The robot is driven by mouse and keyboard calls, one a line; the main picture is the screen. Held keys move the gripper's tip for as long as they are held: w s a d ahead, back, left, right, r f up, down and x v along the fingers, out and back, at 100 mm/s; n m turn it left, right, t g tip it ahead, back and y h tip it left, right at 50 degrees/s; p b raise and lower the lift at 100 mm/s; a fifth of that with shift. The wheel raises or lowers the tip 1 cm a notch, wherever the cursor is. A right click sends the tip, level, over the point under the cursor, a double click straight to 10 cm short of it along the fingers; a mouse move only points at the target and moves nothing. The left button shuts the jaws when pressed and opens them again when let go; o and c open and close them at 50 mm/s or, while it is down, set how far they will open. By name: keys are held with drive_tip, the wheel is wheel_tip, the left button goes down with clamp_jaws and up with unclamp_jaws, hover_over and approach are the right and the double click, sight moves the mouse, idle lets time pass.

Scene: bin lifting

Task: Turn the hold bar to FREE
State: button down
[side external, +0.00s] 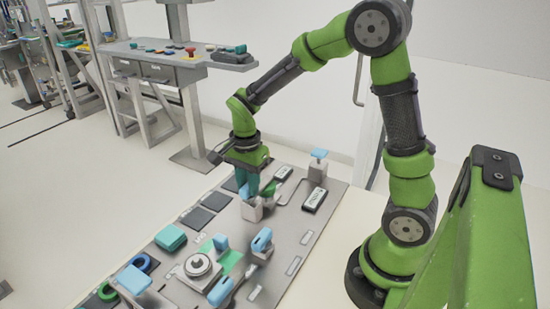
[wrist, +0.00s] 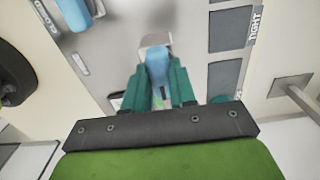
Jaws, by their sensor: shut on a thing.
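My gripper (wrist: 158,82) has its teal fingers closed on a blue handle (wrist: 157,63) that stands on a pale grey block (wrist: 156,41). I take this handle to be the hold bar, but no FREE mark is readable. In the side view my gripper (side external: 250,190) reaches down to the panel, with the pale block (side external: 252,211) just below the fingers. The fingers hide most of the handle there, so its angle is hard to tell.
The grey panel (side external: 180,300) carries a round dial (side external: 198,266), other blue handles (side external: 262,240), a teal block (side external: 171,237), dark square pads (side external: 197,217) and label plates (side external: 315,199). Another blue-topped post (side external: 319,160) stands at the back right. A bench (side external: 175,66) is farther away.

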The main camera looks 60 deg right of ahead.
drive_tip(key=shift+m, duration=0.3)
drive_tip(key=m, duration=0.3)
drive_tip(key=shift+m, duration=0.4)
drive_tip(key=m, duration=0.9)
drive_tip(key=shift+r+m, duration=0.1)
drive_tip(key=shift+m, duration=2.1)
drive_tip(key=c, duration=0.9)
unclamp_jaws()
wheel_tip(320, 180, up, 17)
drive_tip(key=shift+f, duration=0.1)
